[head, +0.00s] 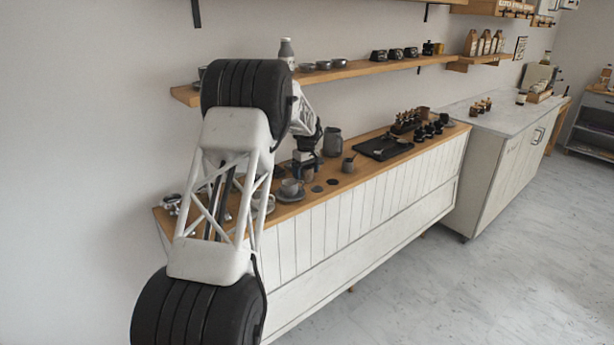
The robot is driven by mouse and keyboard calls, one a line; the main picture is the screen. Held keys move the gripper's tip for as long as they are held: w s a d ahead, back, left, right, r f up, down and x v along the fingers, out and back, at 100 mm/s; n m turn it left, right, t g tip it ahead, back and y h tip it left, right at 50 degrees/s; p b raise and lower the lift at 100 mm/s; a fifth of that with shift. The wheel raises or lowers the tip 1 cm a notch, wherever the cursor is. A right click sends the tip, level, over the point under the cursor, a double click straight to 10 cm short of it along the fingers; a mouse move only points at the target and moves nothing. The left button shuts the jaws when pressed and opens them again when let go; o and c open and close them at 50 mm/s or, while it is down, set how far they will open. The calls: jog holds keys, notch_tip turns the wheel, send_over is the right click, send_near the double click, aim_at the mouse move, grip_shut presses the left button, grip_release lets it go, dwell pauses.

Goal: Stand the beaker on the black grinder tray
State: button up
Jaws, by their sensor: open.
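The black grinder tray (372,151) lies flat on the wooden counter, right of the middle, with small items on it. A small dark grey cup (348,165) stands upright on the counter just left of the tray. A taller grey vessel (332,143) stands behind it; I cannot tell which of the two is the beaker. My gripper (303,170) is open and points down, left of both vessels and apart from them. It is close above or behind a grey cup on a saucer (290,196). My arm hides part of the counter's left side.
Dark round discs (333,182) lie on the counter between the saucer and the small cup. Several black cups (430,130) stand right of the tray. A wall shelf (365,68) with cups and bottles hangs above the counter.

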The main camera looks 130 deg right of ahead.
jog(key=c, duration=1.1)
jog(key=shift+r, duration=0.15)
jog(key=shift+a+r, duration=0.2)
jog(key=shift+r, duration=0.15)
notch_tip(320, 180, up, 6)
jog(key=a, duration=1.9)
jog(key=shift+a, duration=0.3)
